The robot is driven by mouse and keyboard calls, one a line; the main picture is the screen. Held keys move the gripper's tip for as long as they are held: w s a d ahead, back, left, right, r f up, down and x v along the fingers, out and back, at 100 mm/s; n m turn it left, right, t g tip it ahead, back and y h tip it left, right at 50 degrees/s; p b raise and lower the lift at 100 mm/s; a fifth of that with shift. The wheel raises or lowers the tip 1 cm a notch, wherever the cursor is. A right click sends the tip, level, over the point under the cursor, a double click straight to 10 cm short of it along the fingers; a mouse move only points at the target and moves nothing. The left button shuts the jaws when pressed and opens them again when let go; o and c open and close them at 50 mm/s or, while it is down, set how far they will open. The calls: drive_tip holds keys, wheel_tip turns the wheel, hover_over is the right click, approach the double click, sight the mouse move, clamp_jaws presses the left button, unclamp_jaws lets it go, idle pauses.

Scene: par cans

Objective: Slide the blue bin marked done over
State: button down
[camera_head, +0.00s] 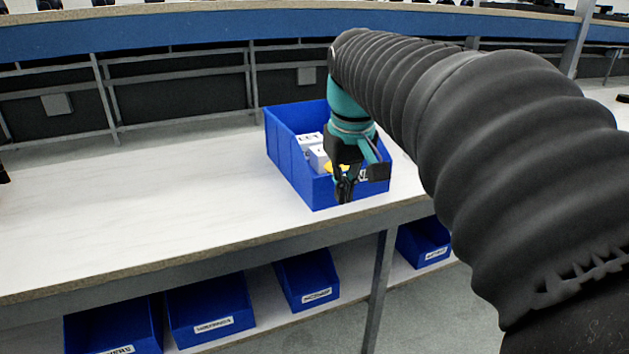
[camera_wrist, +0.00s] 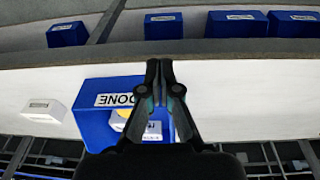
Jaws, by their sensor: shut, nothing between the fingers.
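The blue bin (camera_head: 285,160) stands on the white table near its front edge, holding white boxes (camera_head: 318,157) and something yellow (camera_head: 338,167). My gripper (camera_head: 344,198) is shut and empty, pointing down at the bin's front side and covering part of its label. In the wrist view, which shows the scene upside down, the blue bin (camera_wrist: 92,128) has a white label reading DONE. My shut fingertips (camera_wrist: 159,66) lie beside the label's end, over the bin's front edge. I cannot tell whether they touch the bin.
The white table (camera_head: 120,200) is clear left of the bin. A small white box (camera_wrist: 43,110) stands on the table on the bin's other side, hidden in the head view. Several labelled blue bins (camera_head: 308,280) sit on a shelf below. A rail frame (camera_head: 100,90) runs behind.

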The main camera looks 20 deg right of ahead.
drive_tip(key=w+d+r+g+b, duration=0.1)
drive_tip(key=w+d+r+g, duration=0.1)
drive_tip(key=w+d, duration=0.65)
drive_tip(key=f, duration=0.3)
drive_tip(key=w+f+b, duration=0.1)
drive_tip(key=f, duration=0.3)
drive_tip(key=w+f, duration=0.1)
drive_tip(key=f, duration=0.2)
drive_tip(key=shift+d+f+b, duration=0.15)
drive_tip(key=shift+d+b, duration=0.05)
drive_tip(key=shift+b, duration=0.2)
drive_tip(key=shift+w, duration=0.55)
